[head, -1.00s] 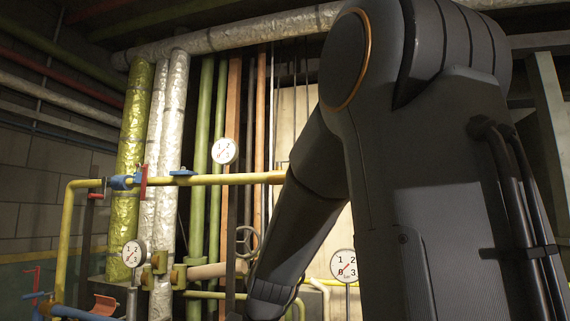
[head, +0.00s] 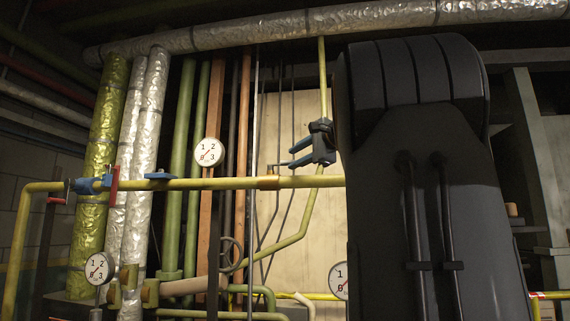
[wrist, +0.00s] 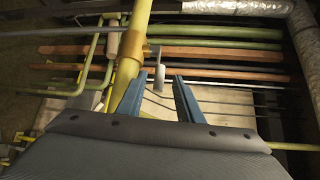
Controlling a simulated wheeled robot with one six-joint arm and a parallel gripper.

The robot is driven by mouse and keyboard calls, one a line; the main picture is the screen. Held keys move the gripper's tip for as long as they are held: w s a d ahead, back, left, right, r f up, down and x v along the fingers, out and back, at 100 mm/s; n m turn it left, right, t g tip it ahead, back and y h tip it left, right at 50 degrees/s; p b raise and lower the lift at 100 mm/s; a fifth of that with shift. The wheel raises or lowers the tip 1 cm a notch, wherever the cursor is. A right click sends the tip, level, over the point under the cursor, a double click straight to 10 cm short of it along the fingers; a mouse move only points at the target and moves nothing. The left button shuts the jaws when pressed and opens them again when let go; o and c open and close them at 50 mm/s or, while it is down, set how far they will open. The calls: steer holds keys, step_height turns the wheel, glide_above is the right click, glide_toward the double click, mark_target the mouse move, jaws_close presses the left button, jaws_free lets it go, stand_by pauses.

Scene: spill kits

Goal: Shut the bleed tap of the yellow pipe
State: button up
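The yellow pipe (head: 225,183) runs level across the head view and crosses the upper part of the wrist view (wrist: 141,38). A small tap (head: 276,168) sits on it near an orange-brown collar; in the wrist view its brass stem and pale grey handle (wrist: 159,78) stick out sideways from the pipe. My gripper (head: 287,157) is open, with blue fingers pointing left just above the pipe. In the wrist view my gripper (wrist: 160,78) has its fingertips on either side of the handle's end. I cannot tell whether they touch it.
A blue valve with a red handle (head: 114,185) and a blue lever (head: 160,176) are farther left on the pipe. Round gauges (head: 208,152) stand above and below it. Green, copper and foil-wrapped pipes (head: 147,130) rise behind. My arm hides the right side.

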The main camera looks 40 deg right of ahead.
mark_target(292, 161)
steer(key=w, duration=0.1)
steer(key=w+d+p, duration=0.1)
steer(key=w, duration=0.2)
steer(key=shift+d+f+p, duration=0.35)
steer(key=shift+w+f, duration=0.1)
steer(key=shift+w, duration=0.45)
